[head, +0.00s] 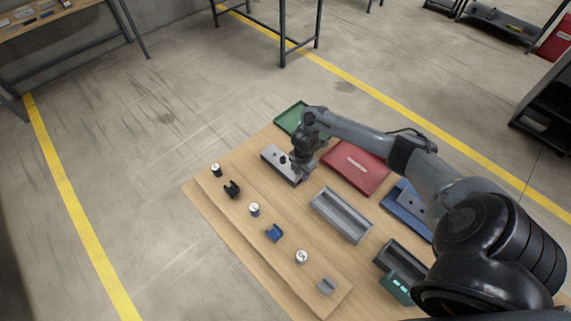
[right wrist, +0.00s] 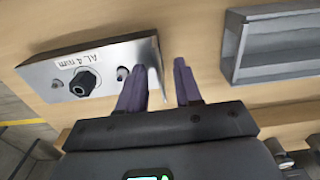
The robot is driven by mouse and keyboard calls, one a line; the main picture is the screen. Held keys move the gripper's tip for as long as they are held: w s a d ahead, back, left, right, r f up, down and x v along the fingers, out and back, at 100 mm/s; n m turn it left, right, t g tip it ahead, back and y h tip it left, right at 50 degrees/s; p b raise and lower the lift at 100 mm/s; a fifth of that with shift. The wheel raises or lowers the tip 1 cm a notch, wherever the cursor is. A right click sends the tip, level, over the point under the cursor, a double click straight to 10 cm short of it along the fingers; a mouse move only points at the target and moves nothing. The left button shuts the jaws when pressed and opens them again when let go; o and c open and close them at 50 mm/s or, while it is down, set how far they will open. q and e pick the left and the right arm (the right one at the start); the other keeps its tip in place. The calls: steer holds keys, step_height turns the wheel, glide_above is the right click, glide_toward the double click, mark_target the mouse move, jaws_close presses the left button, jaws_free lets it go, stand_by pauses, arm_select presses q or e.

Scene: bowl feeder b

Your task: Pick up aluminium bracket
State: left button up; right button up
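A flat grey metal block (head: 272,158) lies on the wooden table; in the right wrist view the block (right wrist: 110,60) has a label reading AL 4 mm, a black knob and two small studs. I cannot tell for sure whether it is the aluminium bracket or holds it. My right gripper (head: 299,176) is at the block's near right end. In the right wrist view its two purple-grey fingers (right wrist: 160,68) are apart, one overlapping the block's right end, the other right of it. A thin pale edge shows between them; contact is unclear. My left gripper is not in view.
A red tray (head: 357,178), green tray (head: 289,117), grey bin (head: 341,214), blue tray (head: 420,231) and dark bin (head: 390,251) stand around my right arm. Several small parts, including a black clip (head: 232,189) and blue clip (head: 274,233), line the table's front.

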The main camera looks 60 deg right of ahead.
jaws_close()
steer(key=shift+r, duration=0.15)
steer(key=shift+r, duration=1.95)
steer(key=s+d+r, duration=0.5)
steer(key=s+r, duration=0.1)
steer(key=s, duration=0.4)
steer(key=shift+s+r+p, duration=0.15)
steer(key=shift+r+p, duration=0.2)
steer(key=shift+r, duration=0.05)
